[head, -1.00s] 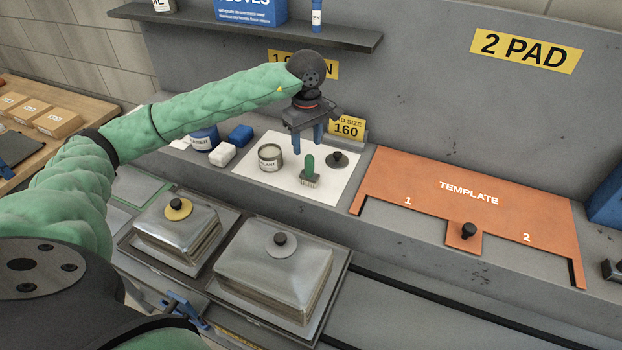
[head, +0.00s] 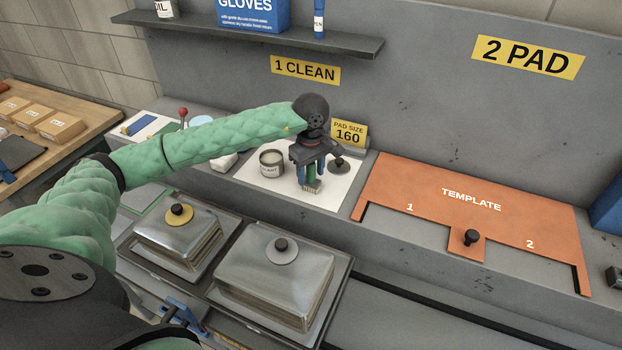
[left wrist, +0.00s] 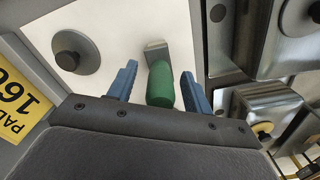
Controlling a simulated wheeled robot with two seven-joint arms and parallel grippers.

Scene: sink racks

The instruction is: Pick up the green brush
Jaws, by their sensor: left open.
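In the left wrist view the brush handle (left wrist: 160,84) lies between the two open fingers (left wrist: 160,88), with a gap visible on each side. The fingers partly hide the handle in the head view. My right gripper is not in view.
A dark round knobbed piece (head: 340,163) lies to the right, by the yellow PAD SIZE 160 sign (head: 348,133). The orange template (head: 470,195) is further right. Metal lidded blocks (head: 275,265) stand in front.

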